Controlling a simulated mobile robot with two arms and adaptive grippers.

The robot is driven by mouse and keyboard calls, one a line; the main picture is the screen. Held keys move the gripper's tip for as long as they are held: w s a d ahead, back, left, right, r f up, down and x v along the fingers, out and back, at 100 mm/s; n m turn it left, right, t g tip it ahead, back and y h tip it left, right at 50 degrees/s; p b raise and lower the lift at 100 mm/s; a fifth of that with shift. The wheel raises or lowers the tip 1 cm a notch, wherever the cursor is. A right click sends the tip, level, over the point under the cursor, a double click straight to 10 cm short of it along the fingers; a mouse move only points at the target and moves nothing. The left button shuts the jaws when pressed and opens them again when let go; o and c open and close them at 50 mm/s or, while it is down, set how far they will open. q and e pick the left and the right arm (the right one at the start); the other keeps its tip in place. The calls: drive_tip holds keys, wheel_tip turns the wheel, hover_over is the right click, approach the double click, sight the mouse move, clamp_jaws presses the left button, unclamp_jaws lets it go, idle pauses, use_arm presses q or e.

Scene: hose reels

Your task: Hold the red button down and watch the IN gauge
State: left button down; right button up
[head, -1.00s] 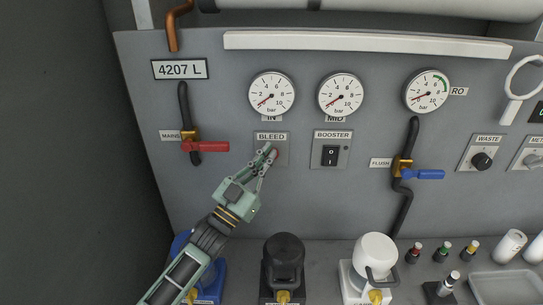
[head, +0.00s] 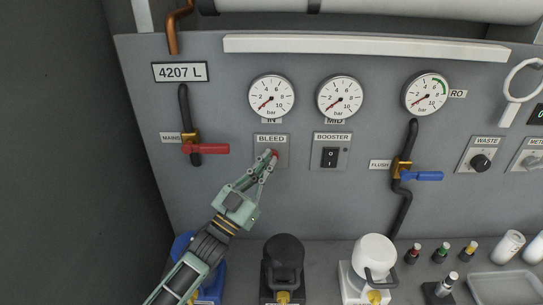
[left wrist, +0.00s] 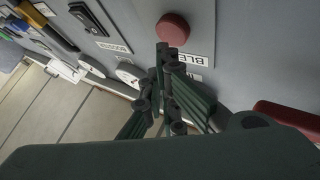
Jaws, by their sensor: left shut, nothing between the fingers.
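The red button (head: 275,153) is on the BLEED plate (head: 280,163), below the IN gauge (head: 271,97). In the left wrist view the round red button (left wrist: 173,28) shows nearly whole, standing out from the panel. My left gripper (head: 269,156) is shut and empty, with its fingertips at the button's lower left. In the left wrist view the fingertips (left wrist: 163,48) appear just beside the button's edge; I cannot tell whether they touch it. The IN gauge's needle points to the lower left, near 0. My right gripper is not in view.
The MAINS valve's red handle (head: 209,148) is left of the plate. The BOOSTER switch (head: 331,157) is to its right. The MID gauge (head: 340,97) also reads near 0. A black-topped housing (head: 284,255) and a white one (head: 375,252) stand below.

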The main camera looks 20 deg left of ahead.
use_arm(q)
drive_tip(key=shift+s, duration=0.1)
drive_tip(key=s+p, duration=0.1)
drive_tip(key=s, duration=0.1)
drive_tip(key=s+d+p, duration=0.1)
drive_tip(key=s, duration=0.1)
drive_tip(key=shift+s+d, duration=0.2)
drive_tip(key=shift+s, duration=0.15)
drive_tip(key=shift+f, duration=0.1)
idle(0.4)
